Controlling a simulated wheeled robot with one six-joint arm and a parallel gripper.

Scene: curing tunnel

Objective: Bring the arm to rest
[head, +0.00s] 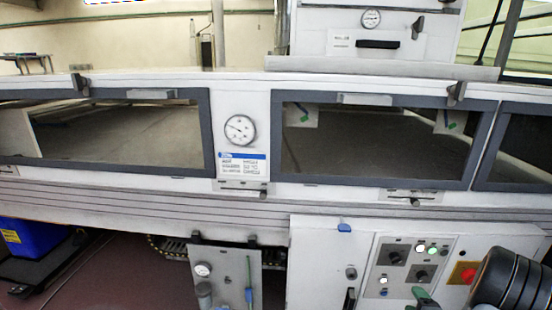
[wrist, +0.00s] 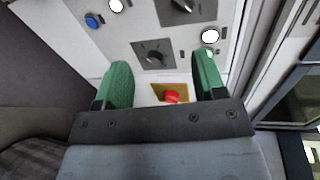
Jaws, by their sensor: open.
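My gripper (wrist: 163,75) is open in the wrist view, with its two green fingers apart and nothing held between them. The control panel (wrist: 125,32) lies beyond the fingertips. A red button (wrist: 172,97) on a yellow plate shows between the fingers. In the head view, part of a green finger (head: 424,298) shows at the bottom edge, in front of the lower panel. My dark arm link fills the bottom right corner. The rest of the gripper is cut off or hidden there.
The white control panel (head: 403,262) has black knobs, lit lamps and the red button (head: 465,272). Above it runs the long tunnel with dark windows (head: 375,140) and a round gauge (head: 240,129). A blue bin (head: 35,238) stands at lower left, near open floor (head: 125,275).

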